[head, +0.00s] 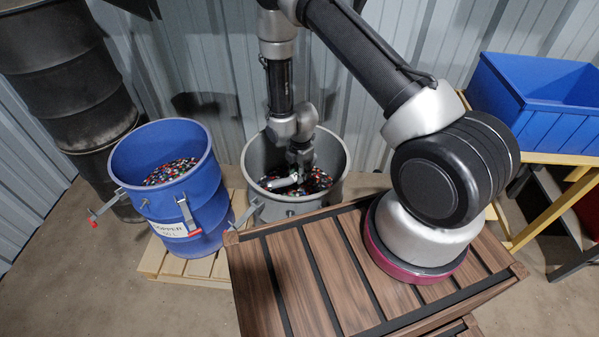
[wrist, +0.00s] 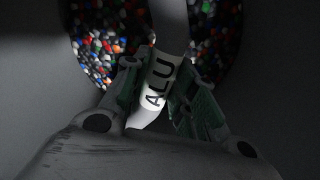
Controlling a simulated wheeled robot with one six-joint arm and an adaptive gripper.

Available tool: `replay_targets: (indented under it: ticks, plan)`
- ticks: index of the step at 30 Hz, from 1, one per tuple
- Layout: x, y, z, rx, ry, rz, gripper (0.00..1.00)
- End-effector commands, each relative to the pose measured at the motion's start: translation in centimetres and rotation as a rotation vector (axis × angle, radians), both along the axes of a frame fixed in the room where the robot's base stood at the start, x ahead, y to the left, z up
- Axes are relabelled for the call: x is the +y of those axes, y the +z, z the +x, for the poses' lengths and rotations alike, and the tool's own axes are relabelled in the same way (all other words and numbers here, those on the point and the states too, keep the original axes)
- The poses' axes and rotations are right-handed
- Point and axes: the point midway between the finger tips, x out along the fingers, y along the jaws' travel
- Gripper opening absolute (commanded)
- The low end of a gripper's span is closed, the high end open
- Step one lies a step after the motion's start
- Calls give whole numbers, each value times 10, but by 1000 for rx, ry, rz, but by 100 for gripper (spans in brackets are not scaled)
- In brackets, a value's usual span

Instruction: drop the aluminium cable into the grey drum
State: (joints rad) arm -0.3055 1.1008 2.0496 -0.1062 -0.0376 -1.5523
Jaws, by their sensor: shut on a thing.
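The grey drum (head: 337,162) stands upright on a pallet behind the wooden bench, open at the top, with multicoloured scrap inside. My gripper (head: 294,178) is inside the drum's mouth, pointing down. In the wrist view my gripper (wrist: 158,95) is shut on a white piece lettered "ALU", the aluminium cable (wrist: 157,85). The cable (head: 283,183) shows as a short pale piece at the gripper in the head view. A dark grey length runs on from it in the wrist view. I cannot tell whether the cable touches the scrap.
A blue drum (head: 170,206) marked "COPPER", also holding scrap, stands left of the grey drum on the pallet (head: 205,266). A slatted wooden bench (head: 290,285) is in front. A blue bin (head: 537,117) is at right; black drums (head: 70,90) are at left.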

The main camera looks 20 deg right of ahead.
Motion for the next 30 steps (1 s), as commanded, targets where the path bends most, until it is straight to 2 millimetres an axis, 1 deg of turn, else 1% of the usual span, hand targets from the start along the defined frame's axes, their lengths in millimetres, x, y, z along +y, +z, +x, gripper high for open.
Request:
replay_targets:
  ticks: [12, 16, 17, 19, 20, 28, 30]
  plan:
    - [0, -11, 0, 1, -1, 0, 0]
    - [0, -12, 0, 1, -1, 0, 0]
    - [0, -12, 0, 1, -1, 0, 32]
    - [0, -12, 0, 1, 0, 0, 45]
    - [0, -12, 0, 1, 0, 0, 48]
    - [0, -11, 0, 1, 0, 0, 48]
    - [0, -8, 0, 0, 0, 0, 48]
